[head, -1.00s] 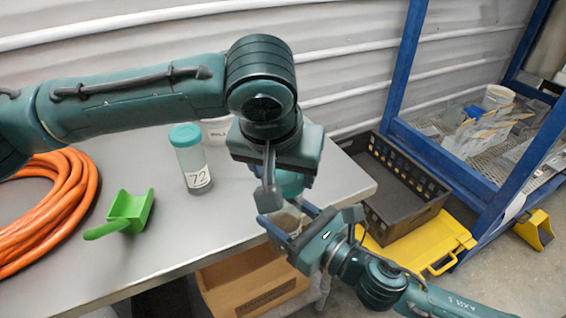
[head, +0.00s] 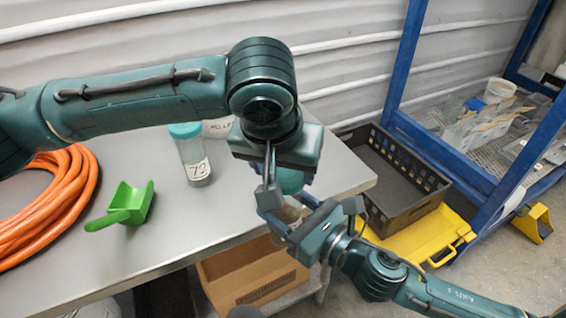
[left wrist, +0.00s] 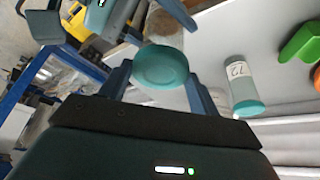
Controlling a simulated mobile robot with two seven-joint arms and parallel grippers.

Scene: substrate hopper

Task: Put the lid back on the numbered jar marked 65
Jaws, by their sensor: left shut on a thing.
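My left gripper (head: 283,188) is shut on a teal lid (head: 291,181). The lid also shows between its fingers in the left wrist view (left wrist: 160,68). Just below the lid in the head view is an open-looking clear jar (head: 291,213) with brownish contents, off the table's front right edge. My right gripper (head: 286,214) is shut around this jar. Its number is hidden, and fingers cover much of it. I cannot tell whether lid and rim touch. A different jar, marked 72 (head: 194,160), stands upright on the table with its teal lid on.
The grey table (head: 165,230) also holds a green scoop (head: 125,205), an orange hose coil (head: 70,190) and a white tub (head: 217,128) behind my left arm. A cardboard box (head: 250,272) is below the front edge. A black crate (head: 400,185) and yellow case (head: 425,238) stand right.

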